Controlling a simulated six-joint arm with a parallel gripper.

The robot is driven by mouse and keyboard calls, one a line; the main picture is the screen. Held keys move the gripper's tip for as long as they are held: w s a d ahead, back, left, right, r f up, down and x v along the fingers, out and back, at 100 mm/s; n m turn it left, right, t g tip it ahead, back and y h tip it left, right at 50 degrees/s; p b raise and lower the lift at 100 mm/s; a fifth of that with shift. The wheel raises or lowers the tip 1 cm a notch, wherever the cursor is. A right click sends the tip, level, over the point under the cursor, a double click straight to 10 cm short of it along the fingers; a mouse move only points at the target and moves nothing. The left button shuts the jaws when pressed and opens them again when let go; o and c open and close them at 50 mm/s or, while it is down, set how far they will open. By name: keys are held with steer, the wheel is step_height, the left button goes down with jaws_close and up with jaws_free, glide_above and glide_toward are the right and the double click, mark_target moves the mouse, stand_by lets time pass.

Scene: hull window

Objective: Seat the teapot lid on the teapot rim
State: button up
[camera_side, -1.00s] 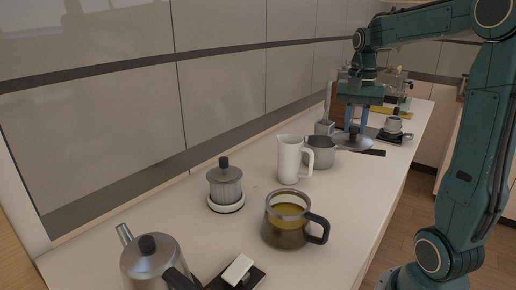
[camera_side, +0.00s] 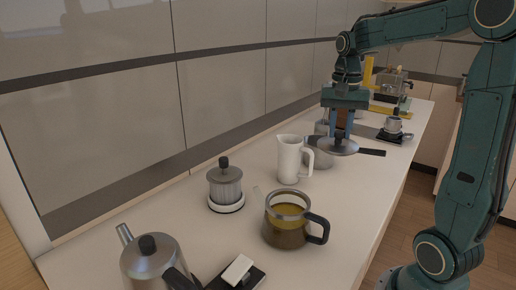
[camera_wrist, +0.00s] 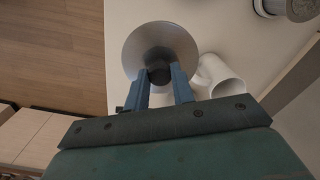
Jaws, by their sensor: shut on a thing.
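The teapot (camera_side: 285,239) is a glass pot with yellow-brown liquid, a grey rim, open on top, and a black handle on its right. It stands on the counter in the front middle of the side view. My gripper (camera_side: 342,137) is shut on the black knob of the lid, a wide grey metal disc (camera_side: 330,149). It holds the lid roughly level, up and to the right of the teapot, apart from it. In the side view the lid overlaps a steel pot (camera_side: 322,161). The wrist view shows the lid (camera_wrist: 140,46) between my fingertips (camera_wrist: 160,78); the teapot is not identifiable there.
A white jug (camera_side: 289,160) stands between lid and teapot in the side view; it also shows in the wrist view (camera_wrist: 222,82). A glass press (camera_side: 225,186), a kettle (camera_side: 152,264) and a black-and-white item (camera_side: 238,270) surround the teapot. The wall borders the counter's left.

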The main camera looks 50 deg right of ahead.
mark_target(287, 217)
steer(key=w+a+f+n, duration=0.1)
steer(key=w+a+n, duration=0.1)
steer(key=a, duration=0.6)
steer(key=w+a+f+n, duration=0.1)
steer(key=w+a+n, duration=0.1)
steer(key=a, duration=0.6)
steer(key=shift+w+a+f+n, duration=0.2)
steer(key=shift+f+n, duration=0.2)
steer(key=shift+n, duration=0.2)
steer(key=shift+f, duration=0.2)
steer(key=shift+f, duration=1.75)
steer(key=shift+f, duration=1.4)
stand_by(2.4)
